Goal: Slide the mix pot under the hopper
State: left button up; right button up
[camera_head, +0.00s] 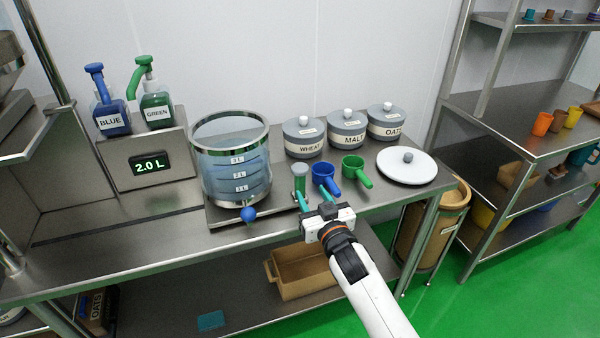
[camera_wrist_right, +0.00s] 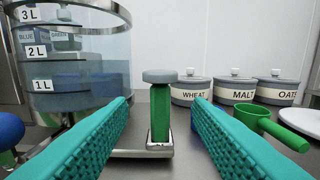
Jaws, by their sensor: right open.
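The mix pot is a clear, round vessel (camera_head: 235,165) with 1L, 2L and 3L marks, a steel rim and a blue knob low in front. It stands on a flat steel plate (camera_head: 228,217) on the bench. An upright green post with a grey cap (camera_head: 300,178) stands at the plate's right end; it also shows in the right wrist view (camera_wrist_right: 160,112). My right gripper (camera_head: 316,197) is open, its teal fingers pointing at the post, which shows between them, apparently untouched. A grey steel body (camera_head: 12,65) at the upper left edge may be the hopper, mostly cut off. My left gripper is not in view.
A blue scoop (camera_head: 325,175) and green scoop (camera_head: 353,168) lie close right of the post. Lidded pots (camera_head: 304,140) stand behind, a white lid (camera_head: 407,168) at right. Left of the pot, a display box (camera_head: 150,165) carries two bottles; bare bench lies before it.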

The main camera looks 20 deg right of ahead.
aim_at(302, 178)
jog(key=w, duration=0.9)
jog(key=shift+w+a+f, duration=0.1)
jog(key=shift+a, duration=0.05)
grip_shut()
